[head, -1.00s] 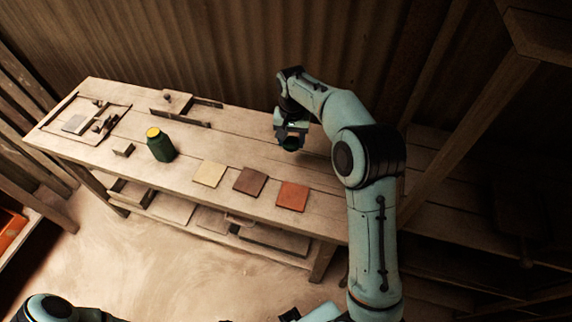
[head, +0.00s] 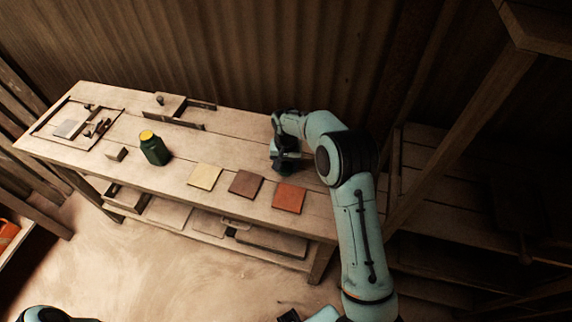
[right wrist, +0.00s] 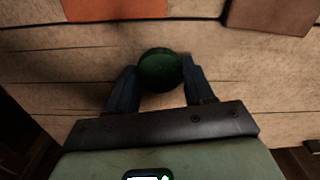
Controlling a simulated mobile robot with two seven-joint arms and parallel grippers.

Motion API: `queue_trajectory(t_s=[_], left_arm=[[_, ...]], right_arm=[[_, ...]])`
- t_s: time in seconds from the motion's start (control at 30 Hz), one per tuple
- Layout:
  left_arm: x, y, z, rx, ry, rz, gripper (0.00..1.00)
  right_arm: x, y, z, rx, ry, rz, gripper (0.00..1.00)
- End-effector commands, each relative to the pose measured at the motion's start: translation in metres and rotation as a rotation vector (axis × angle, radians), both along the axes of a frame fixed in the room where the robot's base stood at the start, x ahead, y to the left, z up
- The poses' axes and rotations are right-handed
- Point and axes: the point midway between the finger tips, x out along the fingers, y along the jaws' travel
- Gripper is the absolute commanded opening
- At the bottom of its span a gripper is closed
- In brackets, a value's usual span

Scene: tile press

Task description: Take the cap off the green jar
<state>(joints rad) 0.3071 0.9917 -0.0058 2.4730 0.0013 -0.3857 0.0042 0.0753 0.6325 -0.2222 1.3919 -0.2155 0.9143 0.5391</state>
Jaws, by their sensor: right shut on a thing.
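The green jar (head: 155,150) stands upright on the workbench, left of the middle. Its top shows yellow, with no green cap on it. My right gripper (head: 284,166) is low over the bench behind the row of tiles, well to the right of the jar. In the right wrist view my right gripper (right wrist: 158,82) is shut on a round dark green cap (right wrist: 160,68), held between the two fingers. I cannot tell whether the cap touches the bench. My left gripper is out of view.
Cream (head: 204,176), brown (head: 246,183) and orange-red (head: 289,197) tiles lie along the bench's front edge. A small block (head: 116,153) sits left of the jar. A tile press frame (head: 52,133) is at the far left. Bare planks surround my right gripper.

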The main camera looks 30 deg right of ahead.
Motion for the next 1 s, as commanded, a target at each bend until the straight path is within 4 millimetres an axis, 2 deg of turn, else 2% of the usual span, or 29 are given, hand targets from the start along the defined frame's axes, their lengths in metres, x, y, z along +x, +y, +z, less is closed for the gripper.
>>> queue_trajectory(t_s=[0.2, 0.23, 0.3, 0.67, 0.77, 1.0], left_arm=[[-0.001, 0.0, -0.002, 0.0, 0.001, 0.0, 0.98], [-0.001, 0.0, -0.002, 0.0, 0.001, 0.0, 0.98], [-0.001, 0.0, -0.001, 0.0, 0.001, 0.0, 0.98], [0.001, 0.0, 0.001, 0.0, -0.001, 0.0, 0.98], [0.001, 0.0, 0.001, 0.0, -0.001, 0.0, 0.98], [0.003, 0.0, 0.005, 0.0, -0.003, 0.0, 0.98]], right_arm=[[0.0, 0.0, -0.004, 0.0, 0.0, 0.0, 0.16], [0.0, 0.0, -0.003, 0.0, 0.0, 0.0, 0.59], [0.0, 0.0, -0.003, 0.0, 0.0, 0.0, 0.78], [0.0, 0.0, 0.002, -0.001, -0.001, 0.0, 0.78], [0.001, 0.0, 0.015, -0.001, -0.004, 0.0, 0.78], [0.001, 0.0, 0.067, -0.001, -0.006, 0.0, 0.78]])
